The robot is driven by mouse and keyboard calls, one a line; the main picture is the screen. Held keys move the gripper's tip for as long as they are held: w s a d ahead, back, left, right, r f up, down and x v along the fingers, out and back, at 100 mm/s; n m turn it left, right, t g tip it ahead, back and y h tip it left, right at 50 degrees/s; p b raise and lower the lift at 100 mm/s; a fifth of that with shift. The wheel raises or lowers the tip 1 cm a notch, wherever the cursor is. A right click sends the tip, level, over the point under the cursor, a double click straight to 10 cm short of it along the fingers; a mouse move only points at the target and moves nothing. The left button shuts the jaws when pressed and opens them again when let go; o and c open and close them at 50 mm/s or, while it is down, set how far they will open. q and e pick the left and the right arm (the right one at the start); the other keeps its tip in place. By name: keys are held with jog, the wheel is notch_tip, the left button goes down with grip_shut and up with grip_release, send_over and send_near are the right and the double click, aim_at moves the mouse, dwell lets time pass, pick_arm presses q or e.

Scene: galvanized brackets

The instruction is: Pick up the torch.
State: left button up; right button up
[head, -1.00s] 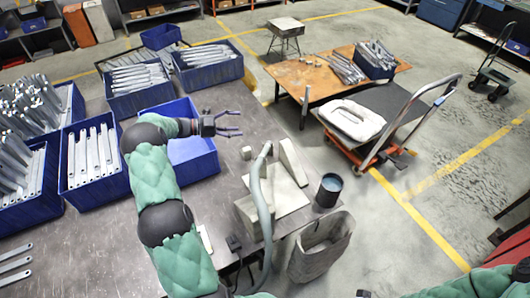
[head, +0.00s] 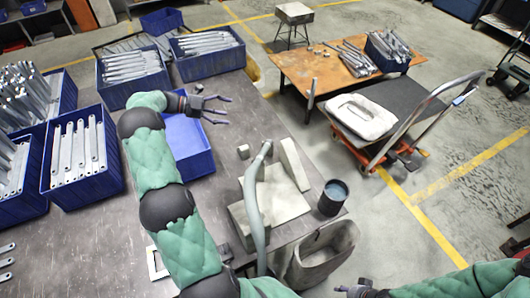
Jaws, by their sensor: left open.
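No thing is plainly recognisable as a torch. A grey, curved, hose-like piece (head: 252,200) rises beside a pale grey angled block fixture (head: 283,198) on the dark metal table; I cannot tell whether it is the torch.
Blue bins of galvanized brackets (head: 85,185) crowd the table's left side. A dark cup (head: 333,197) stands at the table's right edge, with a grey bucket (head: 322,255) below. A small grey block (head: 243,152) sits behind the fixture. A cart (head: 400,110) stands on the right.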

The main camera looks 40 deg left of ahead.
pick_arm(q)
notch_tip(320, 180, down, 4)
jog(key=w+r+b, duration=0.1)
jog(key=b, duration=2.9)
send_near(264, 152)
jog(key=s+d, duration=0.3)
jog(key=s, duration=0.1)
jog(key=shift+f+b+x, duration=0.15)
jog(key=shift+b+x, duration=0.6)
jog(key=shift+x, duration=0.65)
jog(key=shift+f+b+x, duration=0.1)
jog(key=shift+b+x, duration=0.6)
jog(key=shift+x, duration=0.7)
jog(key=shift+s, duration=0.25)
jog(key=shift+r, duration=0.1)
jog(key=c, duration=1.3)
